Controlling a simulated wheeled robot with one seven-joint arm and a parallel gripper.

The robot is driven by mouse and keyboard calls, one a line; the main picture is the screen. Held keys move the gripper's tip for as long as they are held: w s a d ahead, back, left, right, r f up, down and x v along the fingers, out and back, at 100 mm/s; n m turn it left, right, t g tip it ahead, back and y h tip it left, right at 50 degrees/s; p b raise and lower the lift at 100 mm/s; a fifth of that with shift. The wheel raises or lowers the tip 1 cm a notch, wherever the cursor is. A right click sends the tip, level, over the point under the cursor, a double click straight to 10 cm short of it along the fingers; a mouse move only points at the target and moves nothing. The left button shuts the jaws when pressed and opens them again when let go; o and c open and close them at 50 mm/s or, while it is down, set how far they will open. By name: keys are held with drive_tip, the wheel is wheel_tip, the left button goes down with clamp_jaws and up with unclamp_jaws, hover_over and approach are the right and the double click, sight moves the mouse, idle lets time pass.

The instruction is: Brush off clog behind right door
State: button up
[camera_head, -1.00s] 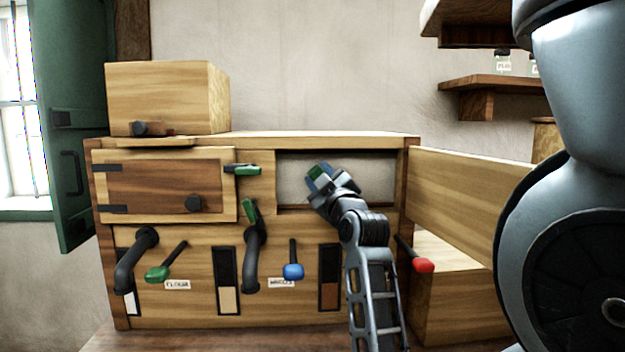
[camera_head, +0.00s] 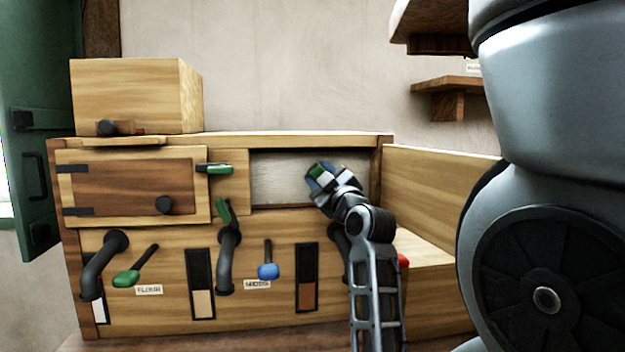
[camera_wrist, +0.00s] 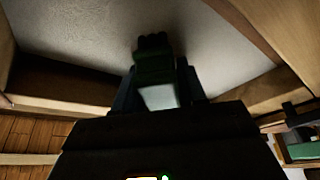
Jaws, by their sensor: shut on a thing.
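The right door (camera_head: 435,185) of the wooden mill cabinet (camera_head: 130,245) stands open, swung out to the right. Behind it is an open compartment with a pale, rough-looking surface (camera_head: 280,178); this surface also fills the top of the wrist view (camera_wrist: 95,38). My gripper (camera_head: 325,178) is at the right half of this opening, shut on a small green brush (camera_wrist: 153,68) with a dark tip. The brush tip points at the pale surface; I cannot tell whether it touches. No separate clog can be made out.
The left door (camera_head: 140,188) is shut, with a green-handled latch (camera_head: 215,169) beside it. Levers with green (camera_head: 126,279) and blue (camera_head: 268,271) grips stick out below. A wooden box (camera_head: 130,95) stands on top. A shelf (camera_head: 445,85) hangs at upper right.

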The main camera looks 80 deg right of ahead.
sight(277, 170)
drive_tip(key=shift+s+d, duration=0.15)
drive_tip(key=shift+s, duration=0.75)
drive_tip(key=shift+s+d+b, duration=0.3)
drive_tip(key=shift+s+b, duration=0.2)
drive_tip(key=shift+s, duration=0.3)
drive_tip(key=shift+s+d+b, duration=0.25)
drive_tip(key=shift+s+b, duration=0.2)
drive_tip(key=shift+s, duration=0.35)
drive_tip(key=shift+w+a, duration=0.2)
drive_tip(key=shift+w, duration=0.65)
drive_tip(key=shift+w+a, duration=0.2)
drive_tip(key=shift+w, duration=0.65)
drive_tip(key=shift+w+a+p, duration=0.35)
drive_tip(key=shift+w+a, duration=0.15)
drive_tip(key=shift+w, duration=1.15)
drive_tip(key=shift+w+a+p, duration=0.35)
drive_tip(key=shift+w+a, duration=0.15)
drive_tip(key=shift+w, duration=1.15)
drive_tip(key=shift+w+a+p, duration=0.35)
drive_tip(key=shift+w+a, duration=0.15)
drive_tip(key=shift+w, duration=1.15)
drive_tip(key=s+a+p, duration=0.1)
drive_tip(key=a, duration=0.4)
drive_tip(key=shift+s+a, duration=0.4)
